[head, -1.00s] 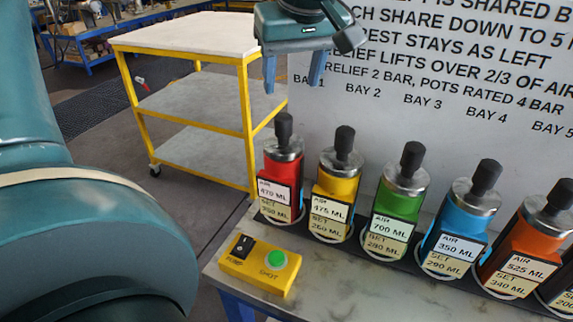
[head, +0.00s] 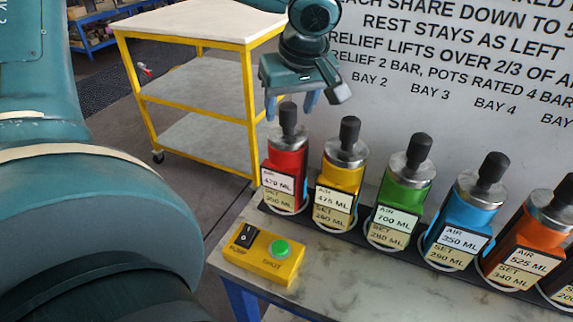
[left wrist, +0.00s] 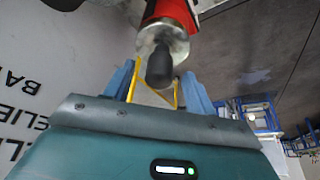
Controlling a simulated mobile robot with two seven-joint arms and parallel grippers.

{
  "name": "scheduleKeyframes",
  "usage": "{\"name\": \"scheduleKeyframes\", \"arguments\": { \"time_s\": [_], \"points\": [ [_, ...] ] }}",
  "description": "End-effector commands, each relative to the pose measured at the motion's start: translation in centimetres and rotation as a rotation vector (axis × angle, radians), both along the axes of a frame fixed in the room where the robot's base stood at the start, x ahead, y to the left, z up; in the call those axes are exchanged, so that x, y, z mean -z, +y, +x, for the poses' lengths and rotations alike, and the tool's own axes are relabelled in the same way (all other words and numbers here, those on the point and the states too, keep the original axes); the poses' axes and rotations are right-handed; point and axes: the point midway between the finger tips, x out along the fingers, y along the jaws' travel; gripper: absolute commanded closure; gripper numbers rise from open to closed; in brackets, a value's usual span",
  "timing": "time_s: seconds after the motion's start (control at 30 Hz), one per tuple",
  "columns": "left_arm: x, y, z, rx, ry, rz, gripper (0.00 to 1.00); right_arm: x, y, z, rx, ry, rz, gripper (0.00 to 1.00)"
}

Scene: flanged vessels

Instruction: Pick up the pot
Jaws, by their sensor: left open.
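Several pots stand in a row. The red one (head: 285,165), at the left end, has a silver lid, a black knob and labels reading 470 ML and apparently 350 ML. Yellow (head: 341,185), green (head: 402,195), blue (head: 468,215) and orange (head: 530,240) pots follow to the right. My left gripper (head: 291,104) is open and empty, with its blue fingers pointing down around the level of the red pot's knob. In the left wrist view the red pot's black knob (left wrist: 159,68) shows between the fingers (left wrist: 158,72); contact cannot be told. My right gripper is not in view.
A yellow box (head: 262,256) with a black switch and green button sits at the bench's (head: 345,275) front left. A lettered white panel (head: 440,90) stands behind the pots. A yellow-framed cart (head: 205,27) stands at the back left.

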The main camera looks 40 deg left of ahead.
Motion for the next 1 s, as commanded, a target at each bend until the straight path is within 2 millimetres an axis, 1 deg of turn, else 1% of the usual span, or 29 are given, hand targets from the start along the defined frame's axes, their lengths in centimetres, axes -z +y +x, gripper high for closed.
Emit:
{"name": "scheduleKeyframes", "arguments": {
  "time_s": [0.1,0.2,0.43,1.0],
  "points": [
    [1.5,0.6,0.3,-0.001,0.001,-0.002,0.45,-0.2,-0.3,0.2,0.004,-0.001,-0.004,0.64],
    [2.0,0.8,0.4,-0.001,-0.002,-0.001,0.45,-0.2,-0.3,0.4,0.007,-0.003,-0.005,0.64],
    [2.1,0.8,0.4,0.000,-0.002,0.000,0.46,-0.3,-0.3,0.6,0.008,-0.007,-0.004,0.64],
    [2.1,0.8,0.4,0.000,-0.002,0.000,0.92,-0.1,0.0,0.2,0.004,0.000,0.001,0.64]
  ]
}}
